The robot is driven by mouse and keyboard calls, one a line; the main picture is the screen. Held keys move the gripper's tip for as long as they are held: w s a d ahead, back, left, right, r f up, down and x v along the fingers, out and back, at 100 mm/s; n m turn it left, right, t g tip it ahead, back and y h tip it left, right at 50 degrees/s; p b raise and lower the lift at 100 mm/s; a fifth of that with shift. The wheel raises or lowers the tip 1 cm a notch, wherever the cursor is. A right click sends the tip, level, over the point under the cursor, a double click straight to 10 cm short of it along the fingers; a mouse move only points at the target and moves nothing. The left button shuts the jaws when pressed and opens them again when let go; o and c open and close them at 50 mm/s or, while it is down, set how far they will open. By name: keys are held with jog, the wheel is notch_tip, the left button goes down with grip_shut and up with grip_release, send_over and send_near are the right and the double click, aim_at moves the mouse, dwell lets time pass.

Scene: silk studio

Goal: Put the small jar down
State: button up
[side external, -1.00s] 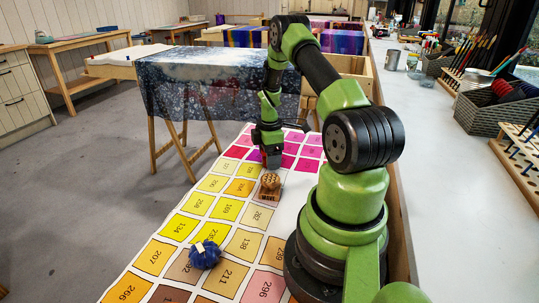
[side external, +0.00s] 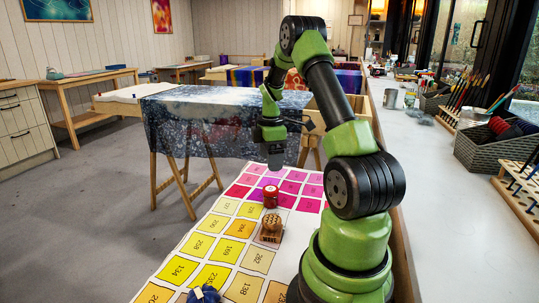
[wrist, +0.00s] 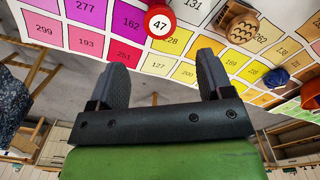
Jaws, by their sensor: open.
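The small jar is red with a round white top marked 47. It stands upright on the swatch sheet, near the magenta swatches, in the side view (side external: 271,199), and its top faces the camera in the wrist view (wrist: 159,24). My gripper (side external: 275,158) is above and behind the jar in the side view, apart from it. In the wrist view my gripper (wrist: 163,72) has its two fingers wide apart with nothing between them; the jar lies beyond the fingertips.
A blue bundle (side external: 204,294) lies at the near edge of the picture. The numbered swatch sheet (side external: 197,226) has free room left of the jar. A cloth-covered trestle table (side external: 200,110) stands behind.

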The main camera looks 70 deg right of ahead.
jog(key=w+a+r+m+t, duration=0.3)
jog(key=a+r+m+t, duration=0.15)
jog(key=a+r, duration=1.25)
jog(key=s+a+m+t+y, duration=0.1)
jog(key=s+a+m, duration=0.2)
jog(key=s+a, duration=0.2)
jog(key=s+a+r+m+t+y, duration=0.1)
jog(key=s+a+m, duration=0.2)
jog(key=a, duration=0.6)
jog(key=shift+s+a+t, duration=0.35)
jog(key=shift+s+a, duration=0.05)
jog(key=shift+s, duration=0.45)
